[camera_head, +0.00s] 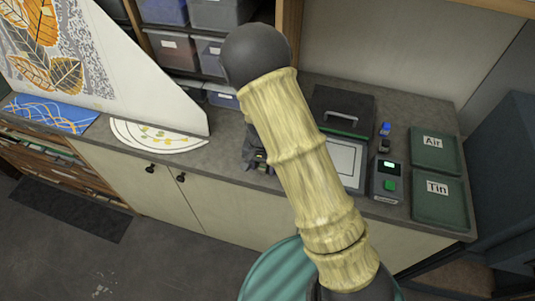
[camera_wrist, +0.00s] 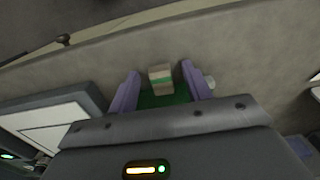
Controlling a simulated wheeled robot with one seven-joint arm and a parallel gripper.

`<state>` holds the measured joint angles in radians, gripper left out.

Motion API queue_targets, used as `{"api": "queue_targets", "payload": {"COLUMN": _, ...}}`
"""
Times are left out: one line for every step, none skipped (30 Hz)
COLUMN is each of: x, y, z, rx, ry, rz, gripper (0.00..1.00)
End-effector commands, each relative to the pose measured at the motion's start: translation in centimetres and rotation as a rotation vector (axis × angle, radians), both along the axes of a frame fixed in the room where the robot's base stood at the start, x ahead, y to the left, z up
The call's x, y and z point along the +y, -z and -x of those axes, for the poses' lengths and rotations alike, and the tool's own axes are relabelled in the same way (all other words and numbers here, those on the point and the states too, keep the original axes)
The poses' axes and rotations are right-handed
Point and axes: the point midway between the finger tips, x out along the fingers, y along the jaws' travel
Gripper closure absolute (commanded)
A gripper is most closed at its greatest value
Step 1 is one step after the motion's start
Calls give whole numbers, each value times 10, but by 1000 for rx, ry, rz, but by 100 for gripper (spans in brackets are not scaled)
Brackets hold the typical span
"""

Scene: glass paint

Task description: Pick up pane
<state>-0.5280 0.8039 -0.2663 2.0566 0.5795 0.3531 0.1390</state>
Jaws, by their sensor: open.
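My gripper (camera_wrist: 160,82) shows in the wrist view with its two purple fingers apart. I cannot tell whether either is the pane, or whether the fingers touch anything. A small pale round thing (camera_wrist: 209,82) shows beside the right finger. In the head view my arm hides most of the gripper, with only dark parts showing near the counter. No pane can be named for certain.
A white round sheet (camera_head: 157,136) and a leaf-patterned board (camera_head: 65,60) are left.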

Motion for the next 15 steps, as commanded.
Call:
{"api": "queue_targets", "payload": {"x": 0, "y": 0, "z": 0, "rx": 0, "ry": 0, "rz": 0, "gripper": 51}}
{"api": "queue_targets", "payload": {"x": 0, "y": 0, "z": 0, "rx": 0, "ry": 0, "rz": 0, "gripper": 51}}
{"api": "queue_targets", "payload": {"x": 0, "y": 0, "z": 0, "rx": 0, "ry": 0, "rz": 0, "gripper": 57}}
{"api": "queue_targets", "payload": {"x": 0, "y": 0, "z": 0, "rx": 0, "ry": 0, "rz": 0, "gripper": 63}}
{"api": "queue_targets", "payload": {"x": 0, "y": 0, "z": 0, "rx": 0, "ry": 0, "rz": 0, "gripper": 69}}
{"api": "queue_targets", "payload": {"x": 0, "y": 0, "z": 0, "rx": 0, "ry": 0, "rz": 0, "gripper": 76}}
{"api": "queue_targets", "payload": {"x": 0, "y": 0, "z": 0, "rx": 0, "ry": 0, "rz": 0, "gripper": 82}}
{"api": "queue_targets", "payload": {"x": 0, "y": 0, "z": 0, "rx": 0, "ry": 0, "rz": 0, "gripper": 88}}
{"api": "queue_targets", "payload": {"x": 0, "y": 0, "z": 0, "rx": 0, "ry": 0, "rz": 0, "gripper": 96}}
{"api": "queue_targets", "payload": {"x": 0, "y": 0, "z": 0, "rx": 0, "ry": 0, "rz": 0, "gripper": 100}}
{"api": "queue_targets", "payload": {"x": 0, "y": 0, "z": 0, "rx": 0, "ry": 0, "rz": 0, "gripper": 100}}
{"api": "queue_targets", "payload": {"x": 0, "y": 0, "z": 0, "rx": 0, "ry": 0, "rz": 0, "gripper": 100}}
{"api": "queue_targets", "payload": {"x": 0, "y": 0, "z": 0, "rx": 0, "ry": 0, "rz": 0, "gripper": 100}}
{"api": "queue_targets", "payload": {"x": 0, "y": 0, "z": 0, "rx": 0, "ry": 0, "rz": 0, "gripper": 100}}
{"api": "queue_targets", "payload": {"x": 0, "y": 0, "z": 0, "rx": 0, "ry": 0, "rz": 0, "gripper": 100}}
